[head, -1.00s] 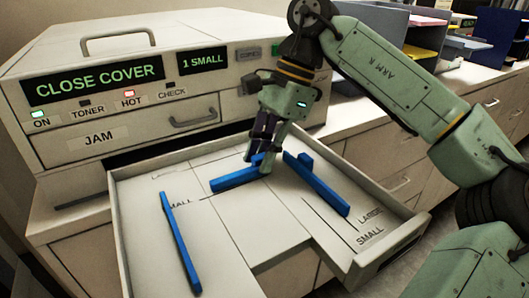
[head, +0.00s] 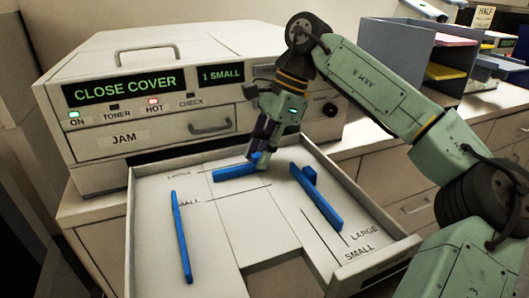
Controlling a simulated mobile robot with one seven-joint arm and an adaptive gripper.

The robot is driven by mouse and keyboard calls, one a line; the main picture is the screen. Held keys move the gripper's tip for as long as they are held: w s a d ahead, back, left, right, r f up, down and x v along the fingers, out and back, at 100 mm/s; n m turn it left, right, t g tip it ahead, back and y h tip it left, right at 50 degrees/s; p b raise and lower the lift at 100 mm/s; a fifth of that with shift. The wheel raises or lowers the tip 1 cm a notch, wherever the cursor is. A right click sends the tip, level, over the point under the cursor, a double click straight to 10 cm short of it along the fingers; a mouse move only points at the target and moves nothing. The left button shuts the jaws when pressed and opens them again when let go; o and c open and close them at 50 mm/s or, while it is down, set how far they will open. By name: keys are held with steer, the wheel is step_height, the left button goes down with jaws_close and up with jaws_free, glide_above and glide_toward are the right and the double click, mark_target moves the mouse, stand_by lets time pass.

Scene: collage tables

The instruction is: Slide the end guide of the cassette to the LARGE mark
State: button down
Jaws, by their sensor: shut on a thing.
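The cassette (head: 393,247) is a pale open tray pulled out below the printer front. Its end guide (head: 233,173) is a short blue bar lying across the back of the tray. It lies behind the SMALL line (head: 235,194) and close to the level of the LARGE line (head: 192,172) at its left. I cannot tell whether it is exactly on that line. My gripper (head: 259,157) is shut on the end guide near its right end. The fingers hide the part they hold.
Two long blue side guides stand left (head: 181,238) and right (head: 319,198) in the cassette. The printer (head: 150,110) rises just behind and shows CLOSE COVER. Grey paper shelves (head: 405,65) stand at the right. The cassette floor in front of the end guide is clear.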

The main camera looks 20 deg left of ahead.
steer(key=c, duration=1.6)
jaws_free()
steer(key=shift+o, duration=0.2)
steer(key=v, duration=1.2)
